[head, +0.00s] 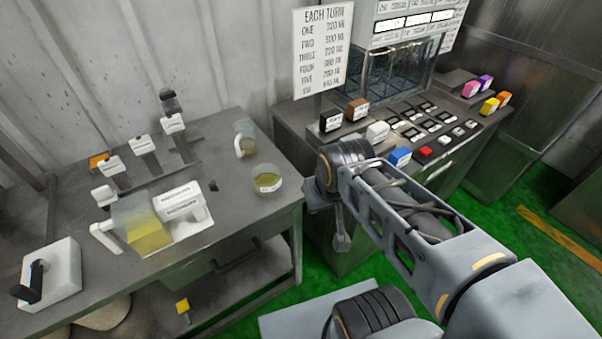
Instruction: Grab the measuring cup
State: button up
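A clear, squarish cup (145,228) with yellow contents and a white handle sits at the front of the grey table on the left, and looks like the measuring cup. It stands at the left of a white tray-like block (190,228). My arm reaches in from the lower right. My gripper (342,240) seems to hang at the arm's far end, beyond the table's right edge and well apart from the cup. Its fingers are too small and too hidden by the arm to tell whether they are open.
A clear beaker (245,138) and a round dish of yellowish liquid (267,181) stand on the table's right part. Levers (145,146) line its back. A white block with a black handle (50,273) is front left. A control console (425,125) stands right of a gap.

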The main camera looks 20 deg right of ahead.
aim_at(268, 190)
jog(key=z, duration=0.25)
jog(key=i, duration=0.55)
jog(key=u, duration=0.8)
jog(key=k, duration=0.5)
jog(key=u, duration=3.4)
jog(key=k, duration=0.6)
jog(key=z, duration=1)
